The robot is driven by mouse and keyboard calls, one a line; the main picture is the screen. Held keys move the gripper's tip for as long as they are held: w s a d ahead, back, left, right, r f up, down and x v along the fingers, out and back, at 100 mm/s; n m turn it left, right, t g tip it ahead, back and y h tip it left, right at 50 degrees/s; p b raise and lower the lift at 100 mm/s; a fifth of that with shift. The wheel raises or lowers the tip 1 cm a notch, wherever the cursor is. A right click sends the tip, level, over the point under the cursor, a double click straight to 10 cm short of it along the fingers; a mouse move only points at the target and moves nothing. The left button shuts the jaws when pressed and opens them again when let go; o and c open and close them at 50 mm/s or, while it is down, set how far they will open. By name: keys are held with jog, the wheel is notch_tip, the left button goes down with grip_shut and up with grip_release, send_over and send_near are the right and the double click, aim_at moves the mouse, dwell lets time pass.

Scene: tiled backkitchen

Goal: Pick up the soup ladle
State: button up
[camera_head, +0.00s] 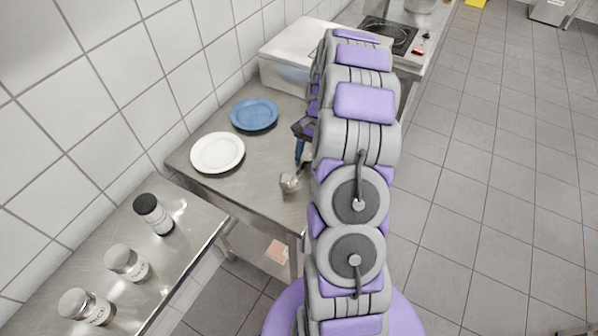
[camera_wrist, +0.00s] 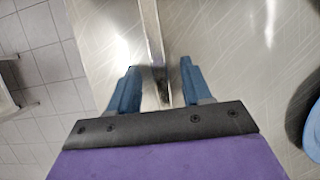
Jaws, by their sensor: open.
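The soup ladle (camera_head: 290,182) lies on the metal table, its shiny bowl toward the near edge in the head view. Its handle runs up toward my gripper (camera_head: 300,152), and the rest is hidden behind my gripper and arm. In the wrist view a narrow metal strip, which looks like the ladle's handle (camera_wrist: 153,40), runs down between the two blue fingers of my gripper (camera_wrist: 158,78). The fingers are apart, with a gap on each side of the strip. I cannot tell how far the fingertips are above the table.
A white plate (camera_head: 217,152) and a blue plate (camera_head: 254,114) lie left of my gripper. A lidded container (camera_head: 287,72) stands behind. Several jars, one black-capped (camera_head: 152,213), stand on the nearer counter. Tiled wall borders the left; open floor (camera_head: 480,200) lies right.

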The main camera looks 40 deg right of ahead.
jog(key=shift+a, duration=0.1)
grip_shut()
dwell(0.4)
